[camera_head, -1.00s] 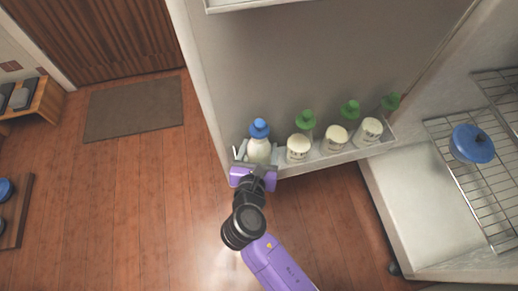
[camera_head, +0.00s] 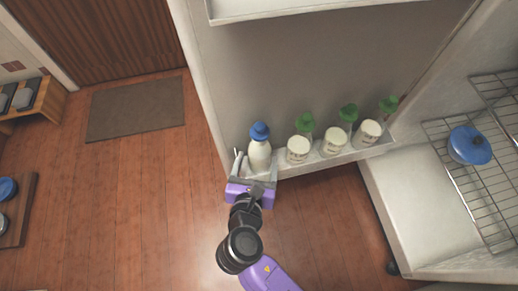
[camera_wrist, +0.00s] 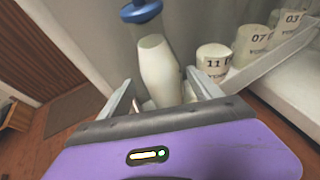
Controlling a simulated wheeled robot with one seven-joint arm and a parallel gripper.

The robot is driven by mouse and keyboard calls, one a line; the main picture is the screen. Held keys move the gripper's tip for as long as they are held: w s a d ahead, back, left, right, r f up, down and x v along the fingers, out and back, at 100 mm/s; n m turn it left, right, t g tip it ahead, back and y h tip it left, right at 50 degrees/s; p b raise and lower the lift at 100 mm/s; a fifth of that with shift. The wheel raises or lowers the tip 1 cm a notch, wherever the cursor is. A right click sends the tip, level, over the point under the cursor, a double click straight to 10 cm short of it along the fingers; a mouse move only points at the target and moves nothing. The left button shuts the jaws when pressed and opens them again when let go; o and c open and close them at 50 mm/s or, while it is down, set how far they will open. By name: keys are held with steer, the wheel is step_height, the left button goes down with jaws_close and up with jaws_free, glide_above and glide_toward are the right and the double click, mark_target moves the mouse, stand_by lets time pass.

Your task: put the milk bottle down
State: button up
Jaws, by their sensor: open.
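The milk bottle (camera_head: 260,153) is white with a blue cap and stands at the left end of the fridge door shelf (camera_head: 318,160). It also shows in the wrist view (camera_wrist: 158,68), between and beyond the fingers. My gripper (camera_head: 247,168) is open just in front of the bottle, with a finger on either side of its lower part. In the wrist view the fingers (camera_wrist: 160,92) stand apart from the bottle's sides. The bottle's base is partly hidden by the gripper.
Several white yogurt cups (camera_head: 298,150) and green-capped bottles (camera_head: 348,112) stand to the right on the same shelf. A blue pot (camera_head: 469,146) sits on a wire rack inside the fridge. Another door shelf (camera_head: 300,10) is above. The wooden floor (camera_head: 150,200) at left is clear.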

steer(key=p+v, duration=0.1)
steer(key=v, duration=0.6)
steer(key=shift+d, duration=0.1)
steer(key=s+d+f+m+g+y, duration=0.3)
steer(key=s+d+f+m, duration=0.2)
steer(key=s+d+m, duration=0.7)
steer(key=s+d+r+m+t+h, duration=0.1)
steer(key=s+d+r+m, duration=0.3)
steer(key=r+m, duration=0.5)
steer(key=s+d+r+m+t+h, duration=0.1)
steer(key=s+d+r+m+t, duration=0.2)
steer(key=d+r+m, duration=0.4)
steer(key=s+r+m, duration=0.1)
steer(key=m, duration=0.6)
steer(key=shift+s+r+t, duration=0.25)
steer(key=shift+r+t, duration=0.05)
steer(key=shift+r, duration=0.1)
